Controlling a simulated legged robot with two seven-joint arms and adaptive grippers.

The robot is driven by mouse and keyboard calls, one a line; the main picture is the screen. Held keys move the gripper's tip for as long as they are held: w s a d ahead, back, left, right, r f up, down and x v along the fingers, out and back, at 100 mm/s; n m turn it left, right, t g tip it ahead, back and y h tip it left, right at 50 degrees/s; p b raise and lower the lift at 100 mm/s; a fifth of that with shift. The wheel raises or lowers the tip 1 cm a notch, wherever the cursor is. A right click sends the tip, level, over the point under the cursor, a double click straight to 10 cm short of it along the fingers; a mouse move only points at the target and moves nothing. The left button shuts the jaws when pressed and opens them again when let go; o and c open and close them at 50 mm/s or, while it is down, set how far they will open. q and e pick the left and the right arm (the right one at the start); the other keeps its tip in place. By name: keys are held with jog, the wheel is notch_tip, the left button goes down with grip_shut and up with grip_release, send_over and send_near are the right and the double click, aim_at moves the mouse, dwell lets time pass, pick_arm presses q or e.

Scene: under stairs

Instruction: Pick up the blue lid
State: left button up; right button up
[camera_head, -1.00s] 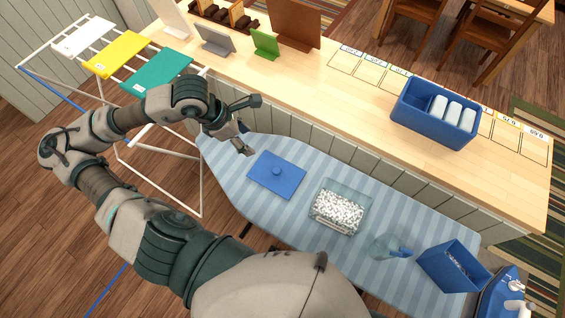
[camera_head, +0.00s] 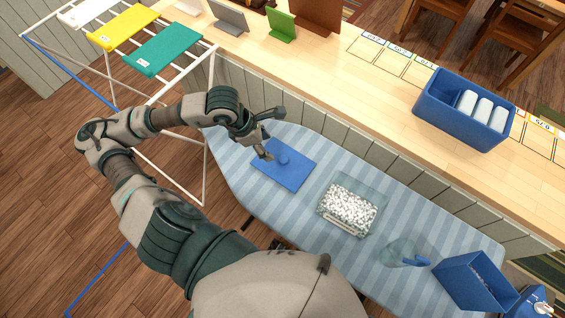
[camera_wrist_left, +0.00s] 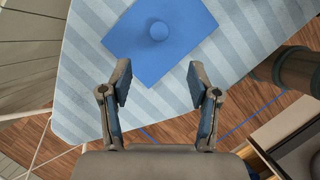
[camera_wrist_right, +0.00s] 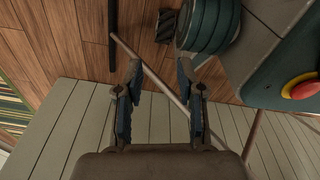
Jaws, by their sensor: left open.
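The blue lid (camera_head: 284,168) is a flat blue square with a round knob in its middle. It lies flat on the striped blue ironing board (camera_head: 228,160). In the left wrist view the lid (camera_wrist_left: 180,50) lies ahead of the fingers, with its knob near the top. My left gripper (camera_head: 266,150) is over the lid's upper-left part in the head view, close to the knob. In the left wrist view the left gripper (camera_wrist_left: 160,88) is open and empty. My right gripper (camera_wrist_right: 158,72) shows only in its own wrist view, open and empty, away from the board.
A clear box of white pieces (camera_head: 349,207), a clear jug-like item (camera_head: 400,254) and a blue bin (camera_head: 474,281) stand on the board. The wooden counter (camera_head: 340,80) runs behind, holding a blue divided box (camera_head: 437,103). A drying rack (camera_head: 205,130) stands at left.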

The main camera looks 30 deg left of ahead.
aim_at(282, 159)
pick_arm(q)
jog(key=x, duration=0.6)
jog(key=shift+w+d+f, duration=0.2)
jog(key=shift+d+f, duration=0.1)
jog(key=x, duration=0.4)
jog(key=shift+w+f, duration=0.25)
jog(key=shift+f, duration=0.25)
grip_shut()
pick_arm(e)
jog(key=shift+s+d+f, duration=0.15)
jog(key=shift+s+f, duration=0.05)
jog(key=shift+s, duration=0.2)
jog(key=shift+s+d+f, duration=0.1)
jog(key=shift+s+f, duration=0.05)
jog(key=shift+s, duration=0.25)
